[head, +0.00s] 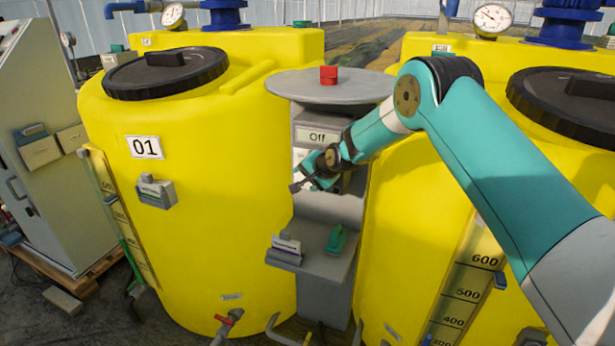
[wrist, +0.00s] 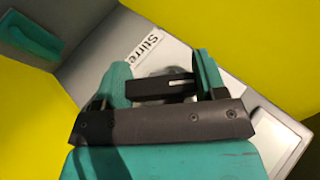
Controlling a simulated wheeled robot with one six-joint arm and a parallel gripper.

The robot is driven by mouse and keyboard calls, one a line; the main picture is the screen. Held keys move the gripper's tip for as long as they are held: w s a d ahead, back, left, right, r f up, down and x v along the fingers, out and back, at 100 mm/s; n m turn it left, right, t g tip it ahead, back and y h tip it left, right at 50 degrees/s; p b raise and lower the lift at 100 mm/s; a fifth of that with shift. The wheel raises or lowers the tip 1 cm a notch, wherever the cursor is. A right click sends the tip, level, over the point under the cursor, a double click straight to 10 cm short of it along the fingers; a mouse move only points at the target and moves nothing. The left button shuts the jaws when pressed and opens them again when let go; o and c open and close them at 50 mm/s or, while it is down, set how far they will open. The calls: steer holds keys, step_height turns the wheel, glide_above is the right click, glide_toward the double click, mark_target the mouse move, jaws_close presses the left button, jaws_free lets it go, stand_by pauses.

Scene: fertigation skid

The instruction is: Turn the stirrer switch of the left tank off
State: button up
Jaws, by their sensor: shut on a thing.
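The left tank (head: 190,225) is a big yellow tank with a black lid and an 01 plate. My gripper (head: 308,175) is at the front of this box in the head view and hides the switch there. In the wrist view my gripper (wrist: 163,80) has its teal fingers on both sides of a black switch handle (wrist: 150,90) and is shut on it. A partly covered label beside it starts "Stirre" (wrist: 147,45). I cannot tell which position the handle points to.
A shelf below the box holds a card holder (head: 287,247) and a green thing (head: 336,240). The right yellow tank (head: 400,250) stands close beside the post. A grey cabinet is at far left.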

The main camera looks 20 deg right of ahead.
steer(key=o, duration=0.9)
steer(key=b+v, duration=0.3)
steer(key=v, duration=1.4)
steer(key=shift+s+d+b, duration=0.1)
steer(key=shift+s+b, duration=0.1)
steer(key=shift+b, duration=0.15)
steer(key=s+a+r+n+g+y, duration=0.15)
steer(key=s+a+n, duration=0.25)
steer(key=s, duration=0.4)
steer(key=s+a+r+n+g, duration=0.3)
steer(key=s+a, duration=0.1)
steer(key=s, duration=0.4)
steer(key=s+n+g, duration=0.1)
steer(key=s+n, duration=0.2)
steer(key=s, duration=0.4)
steer(key=s+a+n+g, duration=0.1)
steer(key=s+n+g, duration=0.1)
steer(key=s, duration=0.5)
steer(key=s+a+n+g+h, duration=0.1)
steer(key=s+n, duration=0.3)
steer(key=s, duration=0.4)
steer(key=shift+f, duration=0.15)
